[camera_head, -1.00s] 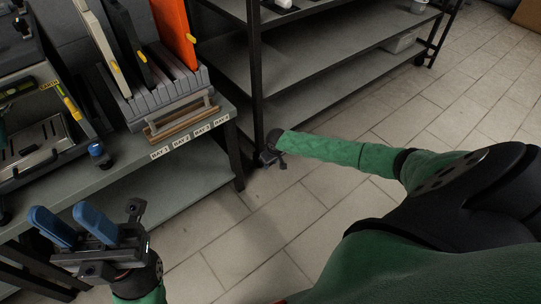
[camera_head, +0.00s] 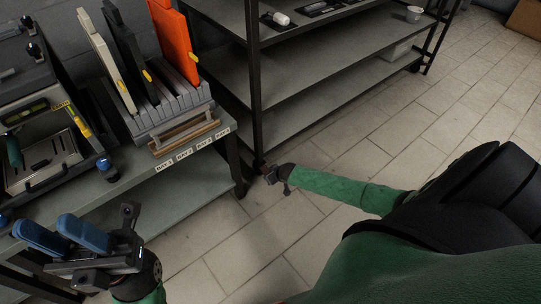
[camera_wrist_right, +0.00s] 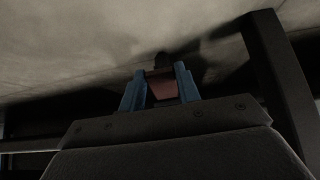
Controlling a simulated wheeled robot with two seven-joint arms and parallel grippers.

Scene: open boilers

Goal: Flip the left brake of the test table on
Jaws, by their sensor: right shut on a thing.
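The test table (camera_head: 110,190) is the grey bench at the left, with dark legs. My right gripper (camera_head: 268,173) is low near the floor, at the foot of a dark upright beside the table's right end. In the right wrist view its blue fingers (camera_wrist_right: 160,90) are shut on a small reddish-brown piece (camera_wrist_right: 163,86), which looks like a brake lever; I cannot tell for sure. A dark round part (camera_wrist_right: 162,60) shows just beyond it. The wheel and the rest of the brake are hidden or too dark. My left gripper (camera_head: 62,232) is open and empty in front of the table.
A slotted grey rack (camera_head: 175,115) holding upright panels, one orange (camera_head: 174,40), stands on the table above bay labels. A testing device (camera_head: 40,130) stands left of it. A dark metal shelf unit (camera_head: 310,70) stands behind my right gripper.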

